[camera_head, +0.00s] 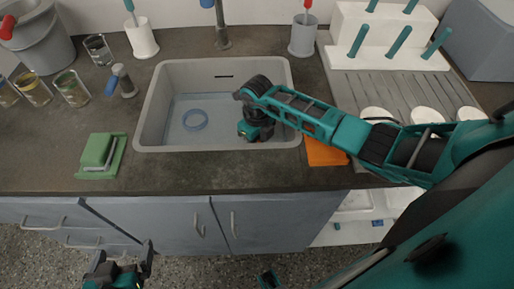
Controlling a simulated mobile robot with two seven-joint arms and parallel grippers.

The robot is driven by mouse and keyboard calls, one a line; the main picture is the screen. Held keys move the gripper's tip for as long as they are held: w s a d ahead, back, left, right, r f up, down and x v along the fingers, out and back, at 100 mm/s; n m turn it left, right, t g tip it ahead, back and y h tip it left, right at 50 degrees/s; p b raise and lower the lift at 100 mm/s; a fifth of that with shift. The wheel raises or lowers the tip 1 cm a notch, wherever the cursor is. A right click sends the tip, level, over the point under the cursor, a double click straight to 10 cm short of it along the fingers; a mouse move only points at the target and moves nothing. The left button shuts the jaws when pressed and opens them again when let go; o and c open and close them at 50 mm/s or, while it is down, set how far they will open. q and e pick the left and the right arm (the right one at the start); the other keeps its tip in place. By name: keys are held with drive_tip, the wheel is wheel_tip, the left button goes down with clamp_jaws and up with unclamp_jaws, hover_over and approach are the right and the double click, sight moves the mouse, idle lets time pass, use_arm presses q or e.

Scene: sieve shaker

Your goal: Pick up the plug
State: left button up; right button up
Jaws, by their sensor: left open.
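A blue ring-shaped thing (195,120) lies on the floor of the grey sink (165,92). I cannot tell whether it is the plug, and nothing else in view is clearly a plug. My right arm comes in from the right, and its gripper (254,130) is over the right part of the sink, to the right of the ring and apart from it. Its fingers are dark and hidden from above. My left gripper (123,258) is open and empty at the bottom left, in front of the cabinets and far from the sink.
A green block on a tray (100,153) sits left of the sink. Glasses (72,88) and a small tap (124,80) stand behind it. A faucet (221,35) rises behind the sink. An orange cloth (325,151) and a white rack (385,40) are to the right. The front counter is clear.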

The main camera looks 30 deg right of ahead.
clamp_jaws()
